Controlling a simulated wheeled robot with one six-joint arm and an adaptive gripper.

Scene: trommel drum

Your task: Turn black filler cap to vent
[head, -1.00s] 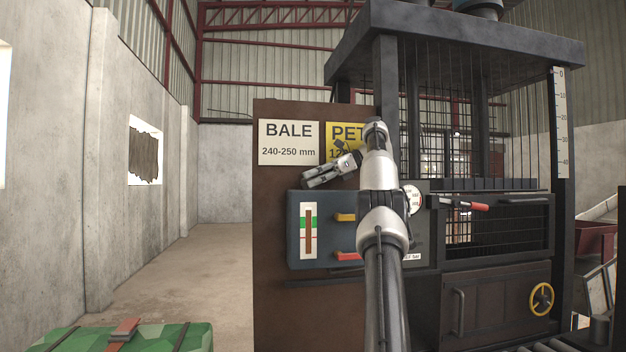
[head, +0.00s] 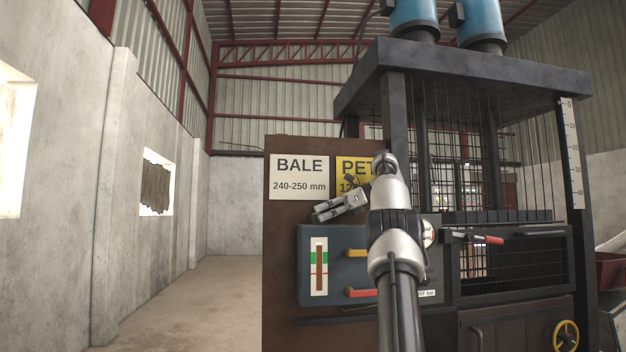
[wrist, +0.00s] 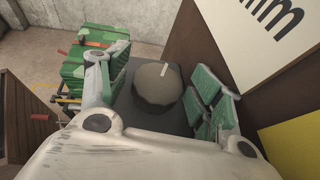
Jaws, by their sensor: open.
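The black filler cap (wrist: 157,88) is a dark round knob with a short white mark on its top, seen from above in the wrist view. It sits on the dark grey top of a box (wrist: 125,110). My gripper (wrist: 158,75) is open, with one green-padded finger on each side of the cap. I cannot tell whether either finger touches it. In the head view my gripper (head: 325,211) is just above the grey box (head: 308,245) with the level gauge (head: 319,267). The cap cannot be made out there.
A brown panel (head: 283,225) with BALE (head: 299,177) and yellow PET (head: 351,170) signs stands behind the gripper. Yellow (head: 356,253) and red (head: 361,292) handles stick out of the box front. The caged press is at right. Open floor (head: 190,300) lies left.

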